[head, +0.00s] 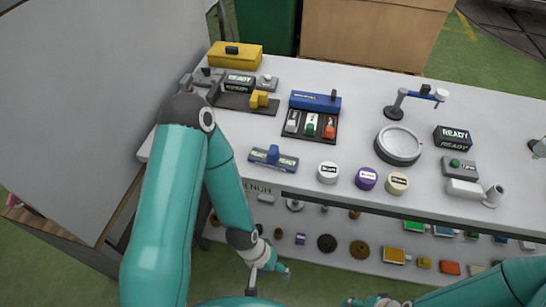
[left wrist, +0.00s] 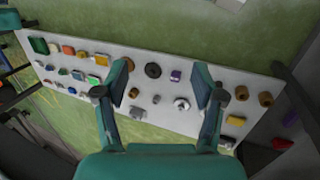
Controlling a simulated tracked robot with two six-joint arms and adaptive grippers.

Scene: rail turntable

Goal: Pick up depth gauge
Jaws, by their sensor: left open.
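A blue piece with a flat labelled base and a short upright block (head: 273,158) lies at the front left of the bench top. It may be the depth gauge; its label is too small to read. My left gripper (head: 268,280) hangs in front of the bench, low, below that piece and apart from it. In the left wrist view its two fingers (left wrist: 162,95) are wide apart with nothing held, over the lower shelf. Only a small part of my right gripper shows at the bottom edge of the head view, so its jaws cannot be judged.
On the bench (head: 370,95) stand a yellow box (head: 235,55), a dark tray (head: 310,124), a round turntable (head: 398,145) and several round caps. The lower shelf (left wrist: 75,48) holds several small parts, including a silver ring (left wrist: 181,104). A grey panel (head: 90,90) stands left.

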